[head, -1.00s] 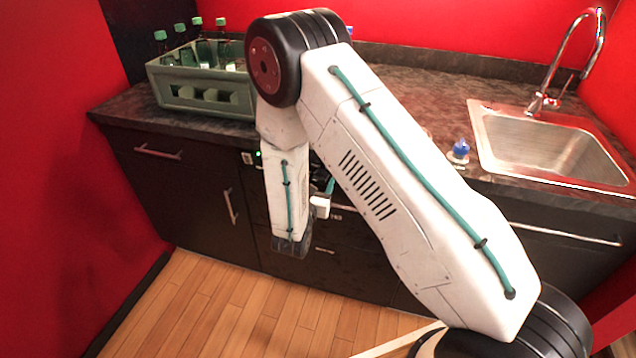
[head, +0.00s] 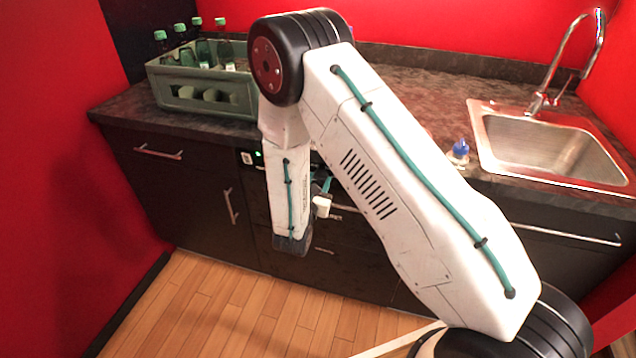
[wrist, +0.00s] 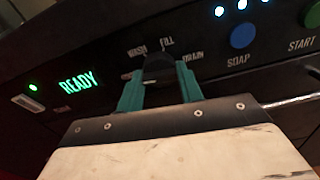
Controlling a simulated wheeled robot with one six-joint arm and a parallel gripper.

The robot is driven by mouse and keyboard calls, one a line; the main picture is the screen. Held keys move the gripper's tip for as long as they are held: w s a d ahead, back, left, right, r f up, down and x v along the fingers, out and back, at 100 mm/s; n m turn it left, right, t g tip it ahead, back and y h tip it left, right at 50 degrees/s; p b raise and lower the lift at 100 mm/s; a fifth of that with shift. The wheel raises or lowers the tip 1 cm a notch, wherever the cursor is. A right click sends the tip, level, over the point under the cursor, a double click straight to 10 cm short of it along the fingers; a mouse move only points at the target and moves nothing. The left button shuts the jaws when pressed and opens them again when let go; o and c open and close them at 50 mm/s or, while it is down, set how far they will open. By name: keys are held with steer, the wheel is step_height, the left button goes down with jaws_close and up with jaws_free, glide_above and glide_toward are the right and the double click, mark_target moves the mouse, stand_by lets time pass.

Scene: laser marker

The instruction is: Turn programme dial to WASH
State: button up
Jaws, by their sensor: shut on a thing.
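In the wrist view the programme dial (wrist: 158,64) is a dark knob on the black panel. Labels around it read WASH (wrist: 137,47), FILL (wrist: 166,41) and DRAIN (wrist: 193,56); another label at its lower left is partly hidden by a finger. My gripper (wrist: 159,74) has its two teal fingers on either side of the dial and is shut on it. I cannot tell which label the dial points to. In the head view my arm hides the dial and most of the panel.
The panel has a lit green READY display (wrist: 78,83), a blue SOAP button (wrist: 242,36) and a START button (wrist: 312,15). A crate of bottles (head: 205,103) stands on the counter at left. A sink (head: 550,145) and a blue-topped bottle (head: 459,152) are at right.

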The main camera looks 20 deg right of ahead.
steer(key=m, duration=1)
steer(key=shift+w+m, duration=0.1)
steer(key=shift+m, duration=0.2)
stand_by(0.4)
steer(key=o, duration=1)
steer(key=shift+a, duration=0.1)
steer(key=shift+v, duration=3.95)
